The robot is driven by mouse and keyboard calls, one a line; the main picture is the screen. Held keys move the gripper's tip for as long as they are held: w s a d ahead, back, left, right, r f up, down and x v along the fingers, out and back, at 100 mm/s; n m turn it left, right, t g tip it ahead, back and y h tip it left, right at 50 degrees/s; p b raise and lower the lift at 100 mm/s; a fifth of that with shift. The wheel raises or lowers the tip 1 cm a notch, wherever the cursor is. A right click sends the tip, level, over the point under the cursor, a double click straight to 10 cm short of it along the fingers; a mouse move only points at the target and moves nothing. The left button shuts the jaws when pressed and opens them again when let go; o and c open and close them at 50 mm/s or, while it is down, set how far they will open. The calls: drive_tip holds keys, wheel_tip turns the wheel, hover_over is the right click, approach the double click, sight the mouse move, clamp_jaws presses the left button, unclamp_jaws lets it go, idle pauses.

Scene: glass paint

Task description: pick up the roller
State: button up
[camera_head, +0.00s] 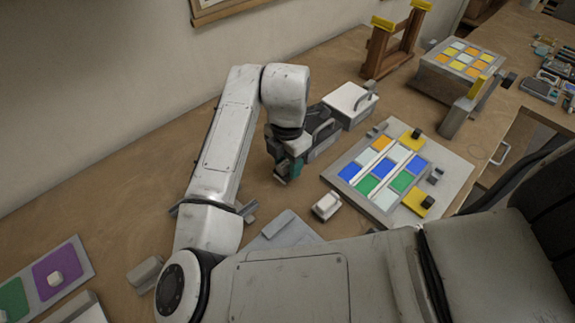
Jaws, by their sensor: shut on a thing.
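My gripper (284,170) hangs at the end of my white arm, left of the glass paint board. It is shut on a small dark and teal thing, the roller (296,167). The fingers and wrist cover much of the roller, so its full shape does not show. It is just above or on the wooden table; I cannot tell which.
A grey board with coloured glass tiles (432,166) and yellow clamps lies to the right. A small white block (326,206) sits in front of the gripper. A wooden frame (391,50) stands at the back.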

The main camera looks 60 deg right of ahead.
drive_tip(key=s+a+r+p, duration=0.2)
drive_tip(key=s+r+p, duration=0.3)
drive_tip(key=s+r, duration=0.6)
drive_tip(key=s, duration=0.3)
drive_tip(key=shift+a+r, duration=0.15)
drive_tip(key=shift+r, duration=0.05)
